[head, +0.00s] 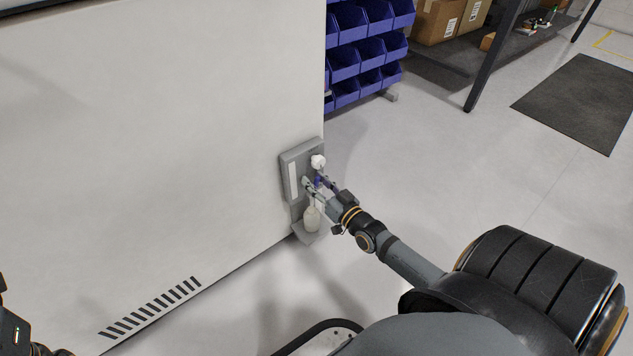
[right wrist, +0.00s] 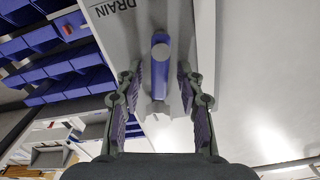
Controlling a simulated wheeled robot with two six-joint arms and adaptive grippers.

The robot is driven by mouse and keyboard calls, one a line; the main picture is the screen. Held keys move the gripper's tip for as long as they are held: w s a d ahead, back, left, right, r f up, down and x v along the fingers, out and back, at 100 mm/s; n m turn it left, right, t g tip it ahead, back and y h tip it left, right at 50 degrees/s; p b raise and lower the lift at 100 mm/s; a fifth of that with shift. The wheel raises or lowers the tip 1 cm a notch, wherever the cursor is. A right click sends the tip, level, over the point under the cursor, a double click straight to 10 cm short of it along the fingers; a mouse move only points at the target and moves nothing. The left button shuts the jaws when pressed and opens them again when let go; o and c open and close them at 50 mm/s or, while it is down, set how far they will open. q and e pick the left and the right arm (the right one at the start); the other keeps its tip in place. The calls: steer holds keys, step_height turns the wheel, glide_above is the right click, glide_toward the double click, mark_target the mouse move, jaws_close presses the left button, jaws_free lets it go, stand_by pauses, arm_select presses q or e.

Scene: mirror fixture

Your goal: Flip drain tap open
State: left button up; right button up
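The drain tap has a blue lever (right wrist: 161,62) with rounded grey ends, seen end-up in the right wrist view. In the head view the blue lever (head: 318,181) is small and partly covered by my gripper. The tap is on a grey panel (head: 302,153) on the side of a white cabinet; "DRAIN" is printed on the panel (right wrist: 122,20) in the right wrist view. My right gripper (right wrist: 158,85) is open, one finger on each side of the lever, with gaps visible. It also shows at the panel in the head view (head: 319,186).
The white cabinet (head: 160,130) fills the left. Blue bins (head: 359,57) stand behind.

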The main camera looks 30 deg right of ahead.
steer(key=s, duration=1.2)
steer(key=shift+d, duration=0.45)
